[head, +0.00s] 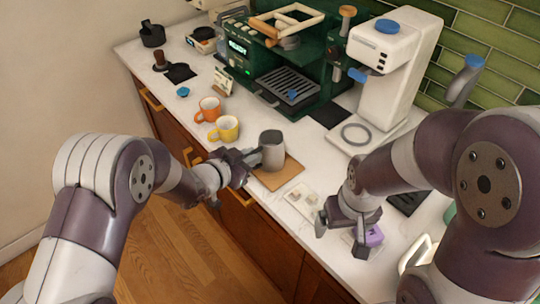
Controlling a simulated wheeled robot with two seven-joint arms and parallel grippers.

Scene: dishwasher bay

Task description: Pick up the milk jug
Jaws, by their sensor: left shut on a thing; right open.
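The milk jug (272,148) is a grey metal jug standing at a wooden board (280,178) on the white counter. It looks upright; I cannot tell whether its base touches the board. My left gripper (254,158) reaches in from the left and is shut on the jug's near left side, where the fingers partly hide the contact. My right gripper (340,234) is open, low over the counter's front edge to the right of the jug, near a purple item (373,236).
An orange cup (208,110) and a yellow cup (224,130) stand left of the jug. A green espresso machine (262,65) and a white grinder (392,70) stand behind. A small white tray (305,200) lies between the board and my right gripper.

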